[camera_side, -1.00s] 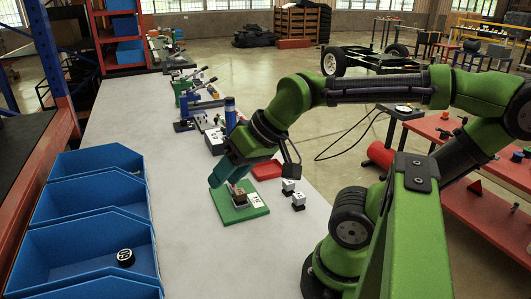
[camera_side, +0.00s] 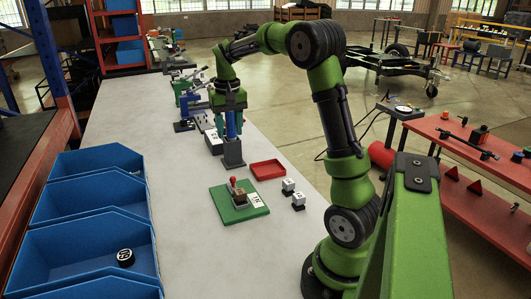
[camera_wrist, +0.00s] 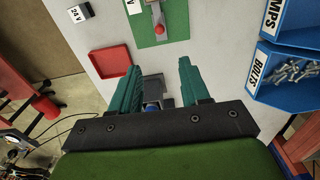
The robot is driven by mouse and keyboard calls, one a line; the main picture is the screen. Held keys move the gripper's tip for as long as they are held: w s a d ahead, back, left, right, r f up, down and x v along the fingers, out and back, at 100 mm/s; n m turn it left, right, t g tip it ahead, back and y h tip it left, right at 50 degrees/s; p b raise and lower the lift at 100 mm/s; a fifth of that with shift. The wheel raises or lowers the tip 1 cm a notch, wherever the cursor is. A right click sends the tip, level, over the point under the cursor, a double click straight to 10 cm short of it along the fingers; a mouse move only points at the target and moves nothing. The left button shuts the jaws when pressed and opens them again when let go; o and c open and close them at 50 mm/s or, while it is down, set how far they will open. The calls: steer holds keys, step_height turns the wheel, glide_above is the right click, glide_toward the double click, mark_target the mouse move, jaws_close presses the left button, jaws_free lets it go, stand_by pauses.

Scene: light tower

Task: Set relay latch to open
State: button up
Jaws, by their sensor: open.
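The relay latch is a green board (camera_side: 240,204) on the grey table with a small brown and grey block (camera_side: 239,196). A short lever with a red knob (camera_side: 233,180) stands up from the block. In the wrist view the green board (camera_wrist: 178,22) is at the top edge, partly cut off, with the red knob (camera_wrist: 160,29) visible. My gripper (camera_side: 229,107) is open, well behind the board, over a blue post (camera_side: 231,125) on a dark base. In the wrist view my fingers (camera_wrist: 158,65) stand apart, with the post's blue top (camera_wrist: 152,107) low between them.
Two small white blocks (camera_side: 288,186) are right of the board. Blue bins (camera_side: 90,213) line the left side. More devices (camera_side: 187,110) stand behind the post.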

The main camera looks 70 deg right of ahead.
mark_target(233, 177)
step_height(233, 177, down, 16)
steer(key=shift+a+r, duration=0.1)
steer(key=shift+r, duration=0.1)
stand_by(0.4)
steer(key=shift+c, duration=0.4)
jaws_close()
